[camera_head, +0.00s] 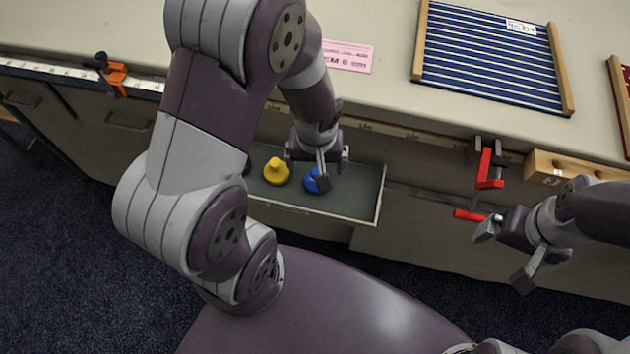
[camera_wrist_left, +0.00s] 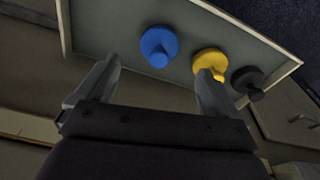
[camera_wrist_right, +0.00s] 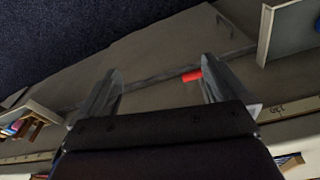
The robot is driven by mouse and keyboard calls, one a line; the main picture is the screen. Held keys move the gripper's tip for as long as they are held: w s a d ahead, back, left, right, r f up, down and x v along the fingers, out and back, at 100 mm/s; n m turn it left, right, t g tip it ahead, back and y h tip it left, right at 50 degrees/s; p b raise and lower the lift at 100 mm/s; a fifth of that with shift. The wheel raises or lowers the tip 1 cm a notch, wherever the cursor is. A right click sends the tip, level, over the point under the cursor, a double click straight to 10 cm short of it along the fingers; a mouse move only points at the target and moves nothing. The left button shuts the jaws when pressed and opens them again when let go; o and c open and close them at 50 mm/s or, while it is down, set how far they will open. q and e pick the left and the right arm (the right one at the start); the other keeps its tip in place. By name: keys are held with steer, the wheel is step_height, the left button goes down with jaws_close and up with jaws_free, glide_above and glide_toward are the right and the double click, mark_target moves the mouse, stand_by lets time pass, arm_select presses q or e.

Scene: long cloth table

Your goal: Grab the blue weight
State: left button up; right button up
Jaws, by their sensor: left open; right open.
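The blue weight (camera_head: 312,183) is a round disc with a knob, lying in an open drawer (camera_head: 362,200). In the left wrist view the blue weight (camera_wrist_left: 158,44) lies ahead of the fingers, between their lines and apart from both. My left gripper (camera_head: 321,172) is open and empty above the drawer, over the blue weight, and hides part of it in the head view. A yellow weight (camera_head: 277,172) sits to the left of the blue one. My right gripper (camera_head: 502,258) is open and empty, in front of the table by the red clamp.
A black weight (camera_wrist_left: 248,80) lies beyond the yellow one in the drawer. A red clamp (camera_head: 489,168) and an orange clamp (camera_head: 112,73) hang on the table edge. A blue striped board (camera_head: 490,55) and a pink card (camera_head: 347,56) lie on the table.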

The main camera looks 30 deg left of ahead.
mark_target(317, 172)
arm_select(q)
step_height(317, 172, down, 2)
steer(key=shift+a+f, duration=0.1)
steer(key=shift+f, duration=0.05)
steer(key=shift+w+d+f+b, duration=0.3)
steer(key=shift+f+b, duration=0.1)
steer(key=shift+f, duration=0.2)
steer(key=f+b, duration=0.1)
steer(key=f, duration=0.1)
steer(key=a+f+b, duration=0.1)
steer(key=f, duration=0.1)
steer(key=shift+w+f, duration=0.2)
steer(key=shift+f, duration=0.05)
steer(key=shift+w+f, duration=0.1)
steer(key=shift+f, duration=0.05)
steer(key=shift+d, duration=0.1)
steer(key=shift+c, duration=0.6)
steer(key=shift+r, duration=0.2)
steer(key=c, duration=1.4)
arm_select(e)
steer(key=f, duration=0.3)
steer(key=shift+d+f, duration=0.15)
steer(key=shift+d, duration=0.05)
